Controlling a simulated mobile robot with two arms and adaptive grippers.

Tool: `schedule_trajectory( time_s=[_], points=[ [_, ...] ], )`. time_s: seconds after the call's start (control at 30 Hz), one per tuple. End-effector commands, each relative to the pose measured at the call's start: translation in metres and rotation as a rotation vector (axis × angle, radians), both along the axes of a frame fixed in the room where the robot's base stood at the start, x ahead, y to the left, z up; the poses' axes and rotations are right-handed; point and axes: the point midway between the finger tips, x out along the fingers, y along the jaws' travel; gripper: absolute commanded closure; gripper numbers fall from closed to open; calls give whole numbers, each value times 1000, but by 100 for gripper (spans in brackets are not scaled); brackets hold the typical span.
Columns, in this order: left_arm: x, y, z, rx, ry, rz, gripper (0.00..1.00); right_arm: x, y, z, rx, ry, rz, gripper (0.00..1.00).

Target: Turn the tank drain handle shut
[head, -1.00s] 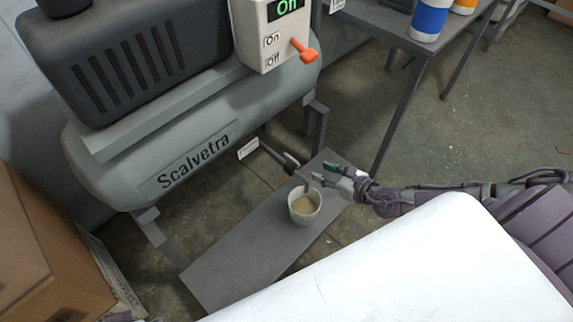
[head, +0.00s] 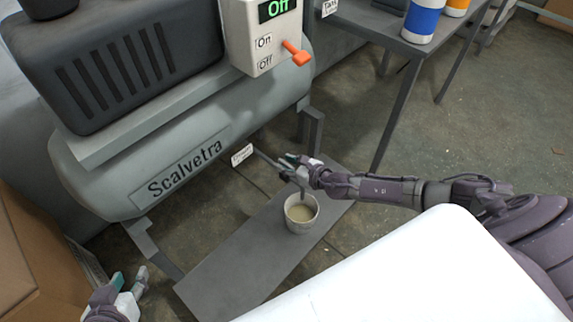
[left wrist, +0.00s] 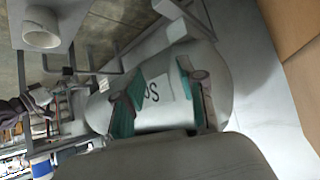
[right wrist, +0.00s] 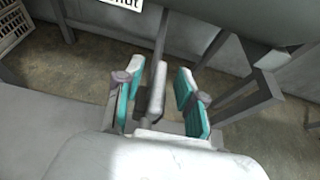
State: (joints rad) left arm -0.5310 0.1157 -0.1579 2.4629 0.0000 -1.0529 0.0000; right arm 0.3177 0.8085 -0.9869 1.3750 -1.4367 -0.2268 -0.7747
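The tank drain pipe comes out from under the grey tank (head: 65,165). Its grey handle (right wrist: 156,92) lies between the two teal-padded fingers of my right gripper (right wrist: 157,93), which stand apart, with gaps visible on both sides. In the head view the right gripper (head: 288,165) is at the pipe's end, above the cup, and largely hides the handle. My left gripper (head: 133,283) is open and empty at the lower left, away from the drain. Its spread fingers also show in the left wrist view (left wrist: 165,100), with the tank behind them.
A cup of pale liquid (head: 301,213) stands on a grey board (head: 230,270) below the drain. A white control box (head: 262,35) with an orange lever (head: 297,54) reads Off. Cardboard boxes (head: 25,240) stand at left, a metal table (head: 375,25) at upper right.

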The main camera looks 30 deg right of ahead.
Motion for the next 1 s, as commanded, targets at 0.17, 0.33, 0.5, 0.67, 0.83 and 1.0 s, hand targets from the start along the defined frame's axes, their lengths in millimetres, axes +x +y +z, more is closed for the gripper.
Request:
schedule_trajectory(
  time_s=[0.17,0.33,0.5,0.67,0.83,1.0],
  points=[
    [2,-1,2,-3,-12,-1,60,1,1,-1,0,1,1,61],
    [2,-1,1,-3,-11,-1,60,1,1,-1,1,1,1,68],
    [2,-1,1,-2,-11,0,60,1,1,-1,1,1,0,96],
    [2,0,1,-2,-10,0,60,1,0,-1,1,1,0,100],
    [0,0,1,0,0,0,60,1,1,0,1,1,-4,100],
    [-22,7,-12,27,130,9,60,1,1,1,2,3,-25,100]
  ],
)
